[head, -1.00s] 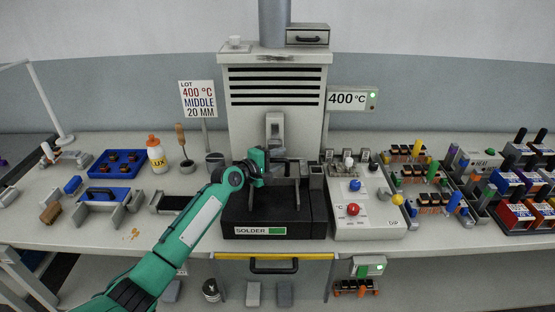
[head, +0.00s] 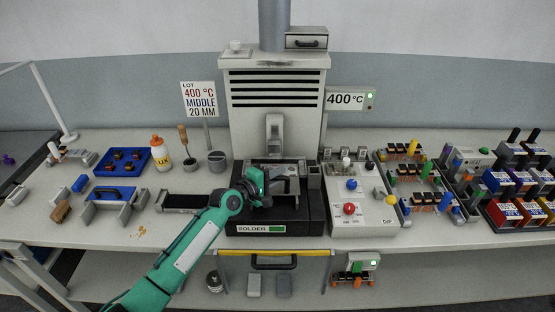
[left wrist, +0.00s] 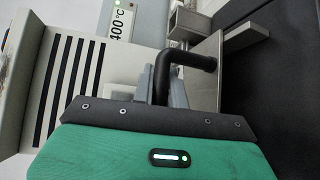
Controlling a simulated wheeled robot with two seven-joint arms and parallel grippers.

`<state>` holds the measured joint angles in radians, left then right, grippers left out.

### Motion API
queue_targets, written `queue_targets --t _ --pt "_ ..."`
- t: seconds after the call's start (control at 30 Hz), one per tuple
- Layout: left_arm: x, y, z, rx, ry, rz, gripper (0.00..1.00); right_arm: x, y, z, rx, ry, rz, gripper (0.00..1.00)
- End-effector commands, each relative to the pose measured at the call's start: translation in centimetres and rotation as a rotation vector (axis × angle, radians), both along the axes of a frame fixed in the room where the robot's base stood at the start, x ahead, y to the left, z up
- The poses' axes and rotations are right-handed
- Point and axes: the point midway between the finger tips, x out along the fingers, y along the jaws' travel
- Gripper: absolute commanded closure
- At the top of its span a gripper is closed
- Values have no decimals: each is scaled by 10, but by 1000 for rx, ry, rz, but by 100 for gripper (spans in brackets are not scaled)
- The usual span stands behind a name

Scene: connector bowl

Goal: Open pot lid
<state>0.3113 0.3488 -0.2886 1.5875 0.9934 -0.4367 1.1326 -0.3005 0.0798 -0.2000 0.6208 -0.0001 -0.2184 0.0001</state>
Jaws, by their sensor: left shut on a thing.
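The solder pot is a black box (head: 303,222) with a white SOLDER label, in the middle of the bench. Its lid, a grey metal plate, shows at its right part in the left wrist view (left wrist: 207,80). A black bent handle (left wrist: 183,58) stands on it. My left gripper (head: 277,187) is low over the top of the black box and is shut on the handle. I cannot tell whether the lid is raised. My right gripper is not in view.
A tall vented cabinet (head: 275,115) stands right behind the pot. A control panel (head: 358,208) with coloured knobs is close on the right. A black tray (head: 185,201), cups and a bottle (head: 160,155) are on the left. A handled drawer (head: 273,262) is below.

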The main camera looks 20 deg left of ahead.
Motion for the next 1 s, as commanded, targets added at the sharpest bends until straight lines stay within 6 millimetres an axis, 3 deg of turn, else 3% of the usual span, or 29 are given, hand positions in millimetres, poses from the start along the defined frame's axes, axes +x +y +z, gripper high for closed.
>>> queue_targets --t 0.17,0.5,0.53,0.6,1.0 --pt "-15 -4 0 1 3 1 100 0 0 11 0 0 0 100" --pt "-16 -4 -1 1 1 1 100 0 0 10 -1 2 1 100" --pt "-16 -4 -1 1 1 1 80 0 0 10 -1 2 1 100" --pt "-15 -4 -1 1 1 1 66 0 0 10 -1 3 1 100" --pt "-20 -1 0 0 0 1 64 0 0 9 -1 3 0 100"
